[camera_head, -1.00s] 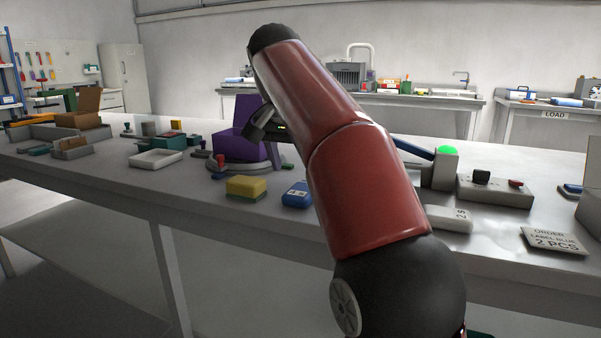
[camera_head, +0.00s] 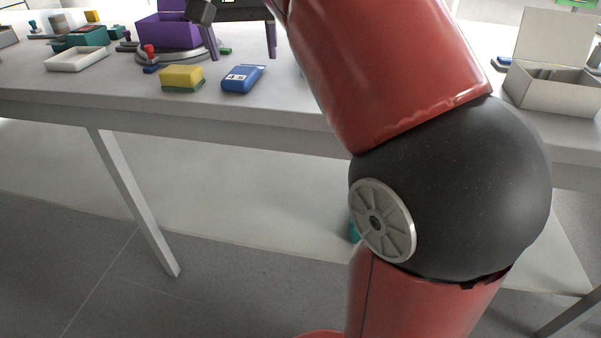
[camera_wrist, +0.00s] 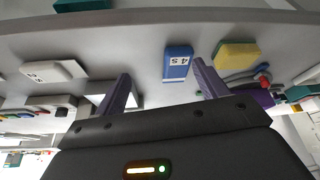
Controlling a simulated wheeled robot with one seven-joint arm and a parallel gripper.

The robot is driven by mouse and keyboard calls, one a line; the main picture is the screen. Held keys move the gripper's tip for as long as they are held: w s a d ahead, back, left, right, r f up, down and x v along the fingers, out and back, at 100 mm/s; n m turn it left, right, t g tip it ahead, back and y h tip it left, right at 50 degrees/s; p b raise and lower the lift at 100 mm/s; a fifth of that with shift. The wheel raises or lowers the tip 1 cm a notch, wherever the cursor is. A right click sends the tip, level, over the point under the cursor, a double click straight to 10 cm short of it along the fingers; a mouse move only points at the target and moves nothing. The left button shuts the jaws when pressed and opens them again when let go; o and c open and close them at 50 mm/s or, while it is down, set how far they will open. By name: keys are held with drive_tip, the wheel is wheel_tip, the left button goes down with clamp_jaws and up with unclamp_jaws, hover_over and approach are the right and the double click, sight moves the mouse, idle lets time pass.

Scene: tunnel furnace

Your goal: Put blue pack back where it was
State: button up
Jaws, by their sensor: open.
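The blue pack (camera_head: 243,79) lies flat on the grey workbench (camera_head: 130,97), near its front edge, with a white numbered label on top. In the wrist view the blue pack (camera_wrist: 177,66) shows between and beyond my fingers, nearer the right one. My gripper (camera_head: 241,55) is open and empty, pointing down above the bench, behind the pack in the head view. The gripper (camera_wrist: 161,75) also shows in the wrist view with its fingers wide apart. I see no contact with the pack.
A yellow-and-green sponge (camera_head: 182,77) lies just left of the pack. A purple bin (camera_head: 168,33) stands on a round base behind it, with a small red-topped item (camera_head: 150,54) in front. An open grey box (camera_head: 553,88) stands at right.

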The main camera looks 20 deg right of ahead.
drive_tip(key=s+f+n+y, duration=0.1)
drive_tip(key=s+f+n, duration=0.1)
drive_tip(key=s+f, duration=0.7)
drive_tip(key=s+d+f+n+t+y, duration=0.1)
drive_tip(key=s+f+n, duration=0.1)
drive_tip(key=s+f, duration=0.8)
wheel_tip(320, 180, down, 6)
drive_tip(key=shift+s+d+r+n, duration=0.15)
drive_tip(key=shift+s+r+n, duration=0.1)
drive_tip(key=shift+n, duration=0.05)
drive_tip(key=shift+d, duration=0.15)
